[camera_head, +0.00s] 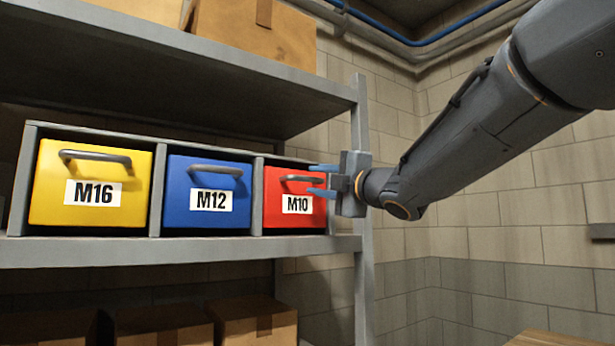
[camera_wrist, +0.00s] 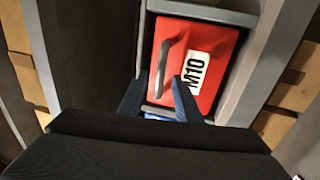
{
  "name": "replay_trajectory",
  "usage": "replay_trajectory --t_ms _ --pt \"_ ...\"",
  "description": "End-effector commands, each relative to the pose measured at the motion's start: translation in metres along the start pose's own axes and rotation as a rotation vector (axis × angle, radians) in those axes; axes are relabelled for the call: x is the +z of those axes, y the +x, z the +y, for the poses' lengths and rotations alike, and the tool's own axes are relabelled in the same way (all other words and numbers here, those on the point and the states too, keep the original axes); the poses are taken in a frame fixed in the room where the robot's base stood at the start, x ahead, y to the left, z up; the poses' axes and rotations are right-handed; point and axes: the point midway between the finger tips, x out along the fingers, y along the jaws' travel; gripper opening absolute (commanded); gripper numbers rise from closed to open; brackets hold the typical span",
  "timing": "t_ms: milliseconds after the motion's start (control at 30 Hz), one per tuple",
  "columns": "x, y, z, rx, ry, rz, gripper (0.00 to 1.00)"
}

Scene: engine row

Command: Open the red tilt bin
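The red tilt bin (camera_head: 284,210), labelled M10, sits at the right end of a row of three bins and looks closed. Its dark bar handle (camera_head: 301,179) runs across the upper front. The bin also shows in the wrist view (camera_wrist: 205,42), with its handle (camera_wrist: 167,62) upright there. My gripper (camera_head: 322,180) is in front of the bin's right side. In the wrist view the fingertips (camera_wrist: 158,82) lie near one end of the handle. I cannot tell whether they touch anything.
A blue bin (camera_head: 180,205) marked M12 and a yellow bin (camera_head: 55,200) marked M16 stand to the left, both closed. The grey shelf upright (camera_head: 363,110) is close to my gripper. Cardboard boxes sit above (camera_head: 285,45) and below (camera_head: 262,330). Free room lies before the shelf.

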Motion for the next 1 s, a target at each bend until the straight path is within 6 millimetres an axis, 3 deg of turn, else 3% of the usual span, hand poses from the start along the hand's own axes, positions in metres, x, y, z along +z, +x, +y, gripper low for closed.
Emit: replay_trajectory --t_ms 300,700,900,1000 --pt "0.001 0.042 0.000 -0.001 0.004 -0.001 0.31" --pt "0.001 0.049 -0.001 -0.001 0.004 -0.003 0.31" --pt "0.001 0.049 -0.001 -0.001 0.004 -0.003 0.00" --pt "0.001 0.049 -0.001 -0.001 0.004 -0.003 0.00"
